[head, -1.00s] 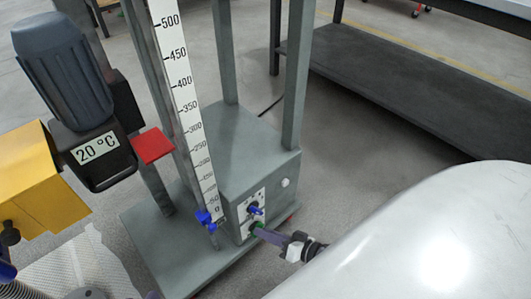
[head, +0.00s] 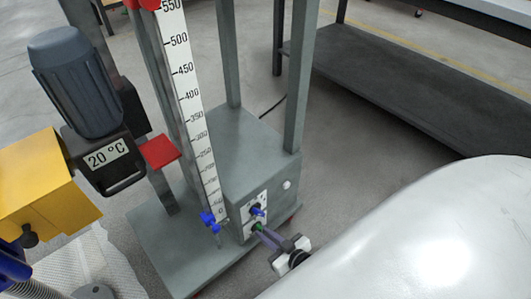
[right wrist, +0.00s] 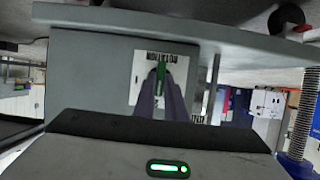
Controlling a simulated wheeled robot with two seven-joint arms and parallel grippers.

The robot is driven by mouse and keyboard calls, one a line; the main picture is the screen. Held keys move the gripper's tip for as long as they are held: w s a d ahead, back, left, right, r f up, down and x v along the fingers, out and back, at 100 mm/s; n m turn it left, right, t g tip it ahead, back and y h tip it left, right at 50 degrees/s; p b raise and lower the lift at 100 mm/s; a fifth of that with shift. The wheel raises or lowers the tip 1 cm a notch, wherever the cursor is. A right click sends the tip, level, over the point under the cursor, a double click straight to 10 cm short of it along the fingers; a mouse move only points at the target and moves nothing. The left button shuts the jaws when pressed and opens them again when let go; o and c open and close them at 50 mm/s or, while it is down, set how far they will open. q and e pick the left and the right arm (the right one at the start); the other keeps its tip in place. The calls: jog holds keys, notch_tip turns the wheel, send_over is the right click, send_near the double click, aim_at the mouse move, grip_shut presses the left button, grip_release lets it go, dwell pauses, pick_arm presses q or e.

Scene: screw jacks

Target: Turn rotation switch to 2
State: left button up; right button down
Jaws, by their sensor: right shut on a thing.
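A grey box (head: 228,160) carries a small white panel (head: 248,208) with two knobs, one above the other. The upper knob (head: 257,211) is blue. The lower rotation switch (head: 257,227) is green. My right gripper (head: 262,231) reaches in from the lower right, its purple fingers shut on the green switch. In the right wrist view the green switch (right wrist: 163,68) sits between the two fingers, against a white plate with lettering (right wrist: 150,57). The fingers cover part of the plate, and I cannot read the switch's position. My left gripper is not in view.
A ruler (head: 184,85) and posts rise from the grey base (head: 155,240). A blue clamp (head: 211,219) sits at the ruler's foot. A motor (head: 75,80) with a 20 °C label and a yellow block (head: 40,190) stand left. A dark shelf (head: 400,90) is behind right.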

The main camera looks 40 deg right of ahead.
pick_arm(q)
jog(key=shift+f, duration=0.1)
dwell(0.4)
pick_arm(e)
jog(key=c, duration=1.8)
grip_release()
jog(key=shift+s, duration=0.1)
